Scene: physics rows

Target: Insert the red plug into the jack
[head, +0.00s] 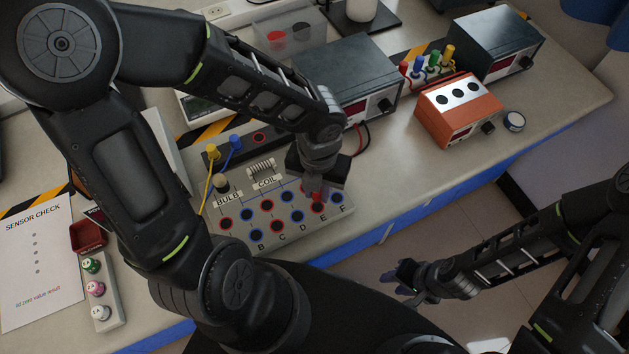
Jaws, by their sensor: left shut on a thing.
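The grey jack board (338,222) lies near the table's front edge, with rows of red-ringed and blue-ringed jacks. Letters B to F run along its front, and BULB and COIL labels sit behind. My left gripper (316,186) points down over the board's right part and is shut on the red plug (316,196). The plug is over the jacks near E and F; its tip is hard to make out, so I cannot tell whether it is in a jack. My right gripper (404,284) hangs beyond the table edge, away from the board; its jaw opening is unclear.
Yellow and blue plugs with leads (236,142) stand at the board's back left. Behind are a dark power supply (345,75), an orange box (458,110) and a rack of coloured plugs (430,68). A sensor check sheet (38,255) lies left. The right table end is clear.

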